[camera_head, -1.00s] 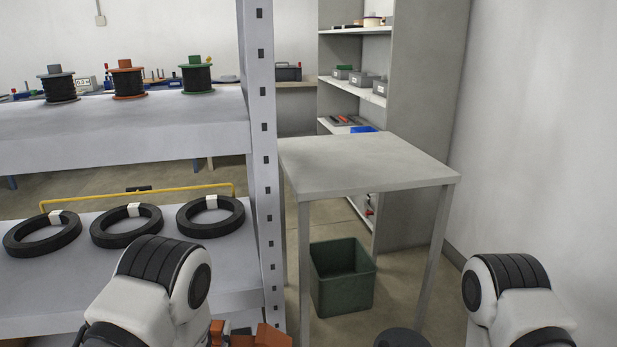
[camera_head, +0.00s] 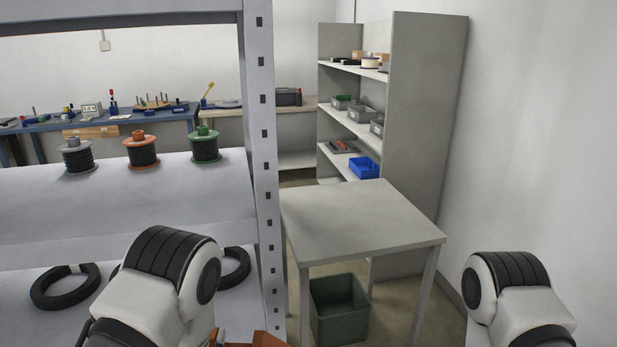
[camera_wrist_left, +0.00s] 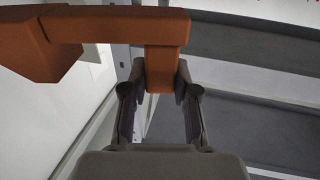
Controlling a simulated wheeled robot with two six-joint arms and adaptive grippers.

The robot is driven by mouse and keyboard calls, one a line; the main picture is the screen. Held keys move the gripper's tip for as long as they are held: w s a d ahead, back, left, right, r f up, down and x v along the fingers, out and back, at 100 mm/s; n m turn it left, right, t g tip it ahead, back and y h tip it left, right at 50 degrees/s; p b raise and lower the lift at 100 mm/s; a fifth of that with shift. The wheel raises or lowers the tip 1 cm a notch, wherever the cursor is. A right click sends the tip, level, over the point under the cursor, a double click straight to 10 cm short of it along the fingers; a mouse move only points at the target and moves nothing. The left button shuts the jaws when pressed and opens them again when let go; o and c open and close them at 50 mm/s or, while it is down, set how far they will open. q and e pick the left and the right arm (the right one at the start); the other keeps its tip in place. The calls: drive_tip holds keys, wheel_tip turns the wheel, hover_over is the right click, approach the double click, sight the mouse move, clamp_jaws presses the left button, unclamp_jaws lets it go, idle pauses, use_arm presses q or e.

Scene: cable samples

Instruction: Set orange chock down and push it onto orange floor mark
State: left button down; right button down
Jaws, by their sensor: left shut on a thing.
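The orange chock (camera_wrist_left: 110,24) is held in my left gripper (camera_wrist_left: 161,80), which is shut on its narrow block. The chock's long bar and larger block reach out to the left in the left wrist view. In the head view only a bit of the orange chock (camera_head: 268,339) shows at the bottom edge, beside my left arm. My left fingers are hidden there. The orange floor mark is not seen in either view. My right gripper is out of frame; only part of my right arm shows.
A grey rack post (camera_head: 264,150) stands close to the chock, with cable spools (camera_head: 142,152) and black rings (camera_head: 64,288) on its shelves. A grey table (camera_head: 360,222) has a clear top, with a green bin (camera_head: 340,310) below. A wall closes the right side.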

use_arm(q)
drive_tip(key=shift+w+f, duration=0.1)
idle(0.3)
drive_tip(key=s+d+r+m+g+h, duration=0.45)
drive_tip(key=s+d+m+h, duration=0.35)
drive_tip(key=d+h, duration=0.45)
drive_tip(key=w+f+m+g+h, duration=0.1)
drive_tip(key=m+g, duration=0.2)
drive_tip(key=g, duration=0.1)
drive_tip(key=d+f+m+g+h, duration=0.1)
drive_tip(key=f+m+g+h, duration=0.1)
drive_tip(key=m+g, duration=0.1)
drive_tip(key=w+d+f+m+g+h, duration=0.1)
drive_tip(key=m+g+h, duration=0.1)
drive_tip(key=g, duration=0.3)
drive_tip(key=shift+w+f+m+h, duration=0.25)
drive_tip(key=shift+w+m, duration=0.05)
drive_tip(key=shift+m, duration=0.3)
